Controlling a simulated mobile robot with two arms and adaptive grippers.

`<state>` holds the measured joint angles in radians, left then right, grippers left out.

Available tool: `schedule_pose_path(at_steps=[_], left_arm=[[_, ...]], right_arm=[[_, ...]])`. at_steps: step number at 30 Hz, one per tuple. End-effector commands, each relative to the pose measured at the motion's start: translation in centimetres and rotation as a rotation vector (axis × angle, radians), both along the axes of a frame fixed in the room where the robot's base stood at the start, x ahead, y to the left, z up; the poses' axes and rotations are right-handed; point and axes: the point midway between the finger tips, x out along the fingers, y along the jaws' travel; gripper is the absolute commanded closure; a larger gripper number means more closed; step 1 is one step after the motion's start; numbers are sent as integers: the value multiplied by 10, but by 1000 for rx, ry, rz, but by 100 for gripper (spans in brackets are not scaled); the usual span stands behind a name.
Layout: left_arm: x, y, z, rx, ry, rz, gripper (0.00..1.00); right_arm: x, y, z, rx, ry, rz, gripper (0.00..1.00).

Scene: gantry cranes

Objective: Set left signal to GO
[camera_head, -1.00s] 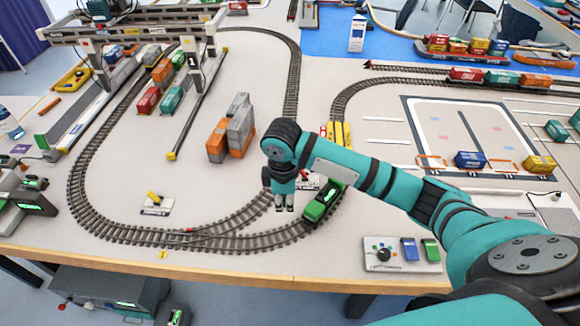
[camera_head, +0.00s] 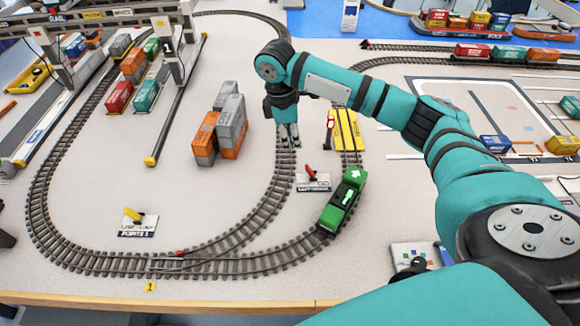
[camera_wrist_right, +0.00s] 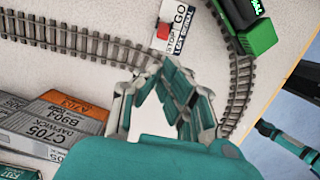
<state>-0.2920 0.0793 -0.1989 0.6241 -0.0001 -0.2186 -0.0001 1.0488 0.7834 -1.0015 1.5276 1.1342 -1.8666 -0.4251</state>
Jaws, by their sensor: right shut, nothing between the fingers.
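The left signal (camera_head: 313,183) is a small white plate beside the track, with a red lever (camera_head: 310,171). In the right wrist view its plate (camera_wrist_right: 180,27) reads STOP, GO and LEFT SIGNAL. The red lever tip (camera_wrist_right: 163,31) is at the plate's edge, nearer the word STOP than GO. My right gripper (camera_head: 289,143) points down over the track, beyond and slightly left of the plate in the head view. Its fingers (camera_wrist_right: 152,72) are shut and empty, apart from the lever in the picture. My left gripper is not in view.
A green locomotive (camera_head: 343,202) stands on the track just right of the signal. Grey and orange containers (camera_head: 220,130) stand left of my gripper. A yellow crossing piece (camera_head: 346,130) is on the right-hand track. A plate with a yellow lever (camera_head: 138,222) lies inside the loop.

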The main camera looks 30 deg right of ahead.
Motion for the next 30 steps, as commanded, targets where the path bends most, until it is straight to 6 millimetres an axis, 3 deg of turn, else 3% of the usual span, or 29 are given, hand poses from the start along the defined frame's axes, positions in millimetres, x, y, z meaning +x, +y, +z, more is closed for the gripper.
schedule_pose_path(at_steps=[1, 4, 16, 30], left_arm=[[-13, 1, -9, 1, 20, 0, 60], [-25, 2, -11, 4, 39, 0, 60], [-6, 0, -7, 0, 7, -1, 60], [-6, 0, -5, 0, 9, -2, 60]], right_arm=[[0, 0, -8, 0, 0, 0, 100], [0, 0, -9, 0, 0, 0, 100], [-1, -1, -15, 0, 1, -1, 100], [-7, -11, -91, -1, 2, 0, 100]])
